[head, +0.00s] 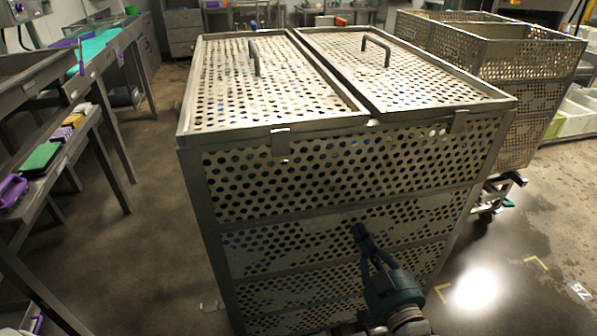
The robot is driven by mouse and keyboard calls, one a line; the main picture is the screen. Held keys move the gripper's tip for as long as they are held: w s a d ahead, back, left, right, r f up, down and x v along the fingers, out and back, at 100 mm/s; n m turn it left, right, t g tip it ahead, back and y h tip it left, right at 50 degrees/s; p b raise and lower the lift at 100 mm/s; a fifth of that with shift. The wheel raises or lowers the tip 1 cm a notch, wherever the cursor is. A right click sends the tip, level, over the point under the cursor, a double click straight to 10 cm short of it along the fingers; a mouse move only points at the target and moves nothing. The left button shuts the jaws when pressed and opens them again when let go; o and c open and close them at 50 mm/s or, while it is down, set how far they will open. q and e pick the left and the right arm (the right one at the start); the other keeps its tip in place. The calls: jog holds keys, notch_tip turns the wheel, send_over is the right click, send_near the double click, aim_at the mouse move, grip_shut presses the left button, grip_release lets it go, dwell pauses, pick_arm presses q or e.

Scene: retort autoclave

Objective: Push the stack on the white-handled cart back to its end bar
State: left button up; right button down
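The stack is a tall set of perforated metal crates (232,265) with two perforated lid panels on top, each with a bent grey handle. It fills the middle of the head view. My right gripper (360,232) is in front of the near face at mid height, fingertips together and pointing at the perforated wall. The tips look at or very close to the wall; I cannot tell if they touch. The gripper holds nothing visible. My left gripper is out of view. The cart under this stack, its white handle and its end bar are hidden.
A second perforated crate stack (520,55) on a wheeled cart stands close behind on the right. Steel benches (85,115) with coloured items run along the left. White bins (578,112) stand at the right edge. Floor is clear at left and at front right.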

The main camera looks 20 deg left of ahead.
jog(key=shift+w+r, duration=0.25)
jog(key=shift+w, duration=0.1)
jog(key=p+v, duration=0.3)
jog(key=v, duration=0.4)
jog(key=shift+f, duration=0.4)
dwell(0.3)
